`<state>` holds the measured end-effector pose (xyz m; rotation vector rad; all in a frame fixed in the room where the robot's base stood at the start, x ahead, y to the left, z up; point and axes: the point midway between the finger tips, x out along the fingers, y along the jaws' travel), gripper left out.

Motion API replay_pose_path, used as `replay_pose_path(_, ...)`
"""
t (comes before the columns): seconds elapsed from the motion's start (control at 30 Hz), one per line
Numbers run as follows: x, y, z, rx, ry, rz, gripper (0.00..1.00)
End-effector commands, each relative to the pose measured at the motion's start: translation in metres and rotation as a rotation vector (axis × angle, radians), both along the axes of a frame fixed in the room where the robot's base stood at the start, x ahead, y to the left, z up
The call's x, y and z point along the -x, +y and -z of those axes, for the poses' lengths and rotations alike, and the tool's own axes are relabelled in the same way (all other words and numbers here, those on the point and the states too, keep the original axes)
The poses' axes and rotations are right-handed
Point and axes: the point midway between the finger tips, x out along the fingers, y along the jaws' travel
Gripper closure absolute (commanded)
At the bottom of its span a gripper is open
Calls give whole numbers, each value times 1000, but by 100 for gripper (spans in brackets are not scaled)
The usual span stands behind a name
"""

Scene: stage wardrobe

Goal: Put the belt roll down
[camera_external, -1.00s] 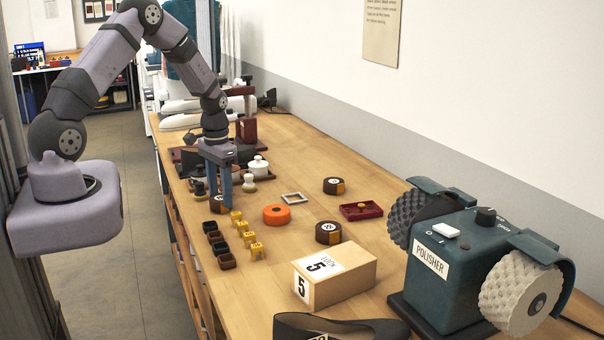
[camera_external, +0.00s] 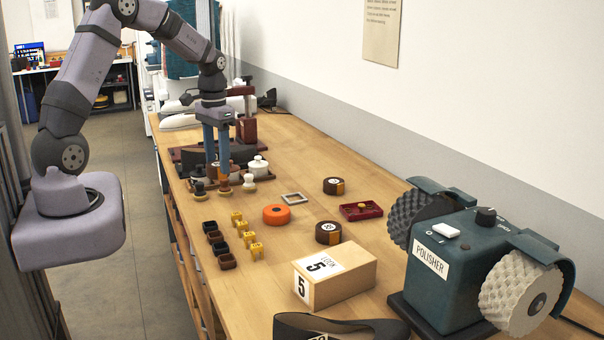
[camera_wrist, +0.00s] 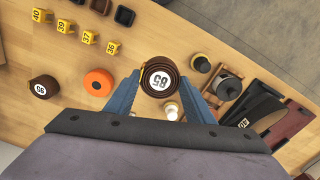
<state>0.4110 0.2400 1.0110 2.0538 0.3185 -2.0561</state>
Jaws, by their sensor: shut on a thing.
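The belt roll (camera_wrist: 160,82), a dark brown coil with a white label reading 85, sits between the two fingers of my gripper (camera_wrist: 160,80) in the wrist view. The fingers are shut on its sides. In the external view my gripper (camera_external: 217,182) hangs fingers-down over the far left part of the bench (camera_external: 300,150), by the knobbed jars. The roll shows only partly there, behind and between the fingers. Two other belt rolls lie on the bench, one farther back (camera_external: 333,186) and one nearer the wooden box (camera_external: 328,233).
An orange roll (camera_external: 276,214), a grey square frame (camera_external: 294,198) and a red tray (camera_external: 361,211) lie mid-bench. Yellow numbered blocks (camera_external: 249,239) and dark cups (camera_external: 219,249) stand along the left edge. White-knobbed jars (camera_external: 258,168) are close to my gripper. A polisher (camera_external: 445,265) stands front right.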

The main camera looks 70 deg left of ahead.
Motion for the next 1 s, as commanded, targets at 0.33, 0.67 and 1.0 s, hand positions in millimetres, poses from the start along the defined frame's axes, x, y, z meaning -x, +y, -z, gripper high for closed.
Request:
replay_pose_path(0.33,-25,-40,1,0,-1,110,76)
replay_pose_path(0.67,-72,-172,6,-1,-3,439,76)
replay_pose_path(1.0,-102,-327,-10,-1,-4,790,76)
